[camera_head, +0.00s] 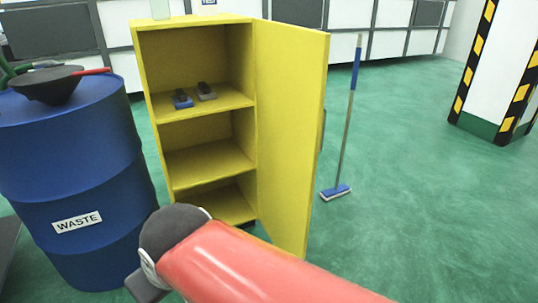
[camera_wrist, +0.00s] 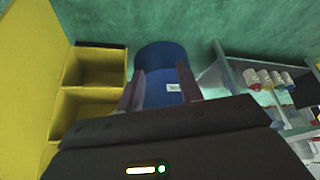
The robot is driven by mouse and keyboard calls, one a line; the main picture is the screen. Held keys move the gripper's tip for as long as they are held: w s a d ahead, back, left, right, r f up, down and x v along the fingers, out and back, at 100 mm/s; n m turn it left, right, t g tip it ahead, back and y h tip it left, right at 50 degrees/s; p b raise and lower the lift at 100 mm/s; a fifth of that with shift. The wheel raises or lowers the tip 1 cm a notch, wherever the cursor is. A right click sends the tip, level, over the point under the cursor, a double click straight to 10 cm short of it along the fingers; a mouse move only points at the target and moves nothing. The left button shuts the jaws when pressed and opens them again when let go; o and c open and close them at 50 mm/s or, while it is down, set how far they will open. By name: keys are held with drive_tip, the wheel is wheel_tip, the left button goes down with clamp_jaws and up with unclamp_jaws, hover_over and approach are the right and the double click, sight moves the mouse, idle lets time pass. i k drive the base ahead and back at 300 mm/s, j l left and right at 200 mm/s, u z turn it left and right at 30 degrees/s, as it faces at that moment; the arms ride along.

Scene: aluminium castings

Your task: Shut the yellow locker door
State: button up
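The yellow locker (camera_head: 195,22) stands upright in the head view, its shelves showing. Its yellow door (camera_head: 290,130) is hinged on the right side and swung wide open towards me. In the wrist view the locker (camera_wrist: 97,48) is at the left, with a broad yellow panel, likely the door (camera_wrist: 30,70), at the far left edge. My gripper (camera_wrist: 159,78) has its two fingers apart with nothing held. It is in front of the locker, low and left of the door, apart from it. In the head view my arm hides the door's lower edge, and the fingers are mostly hidden.
A blue waste barrel (camera_head: 75,165) stands close left of the locker, with a dark funnel (camera_head: 48,85) on top. Two small items (camera_head: 194,95) lie on the upper shelf. A blue broom (camera_head: 347,130) stands behind the door. Green floor is free at the right.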

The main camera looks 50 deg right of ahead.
sight(291, 62)
drive_tip(key=l, duration=0.6)
drive_tip(key=k+l, duration=0.1)
drive_tip(key=l, duration=0.5)
drive_tip(key=k+l+u, duration=0.1)
drive_tip(key=l, duration=1.1)
drive_tip(key=k+l, duration=0.15)
drive_tip(key=l, duration=0.45)
drive_tip(key=k+l+z, duration=0.15)
drive_tip(key=k+z, duration=0.15)
drive_tip(key=k, duration=0.3)
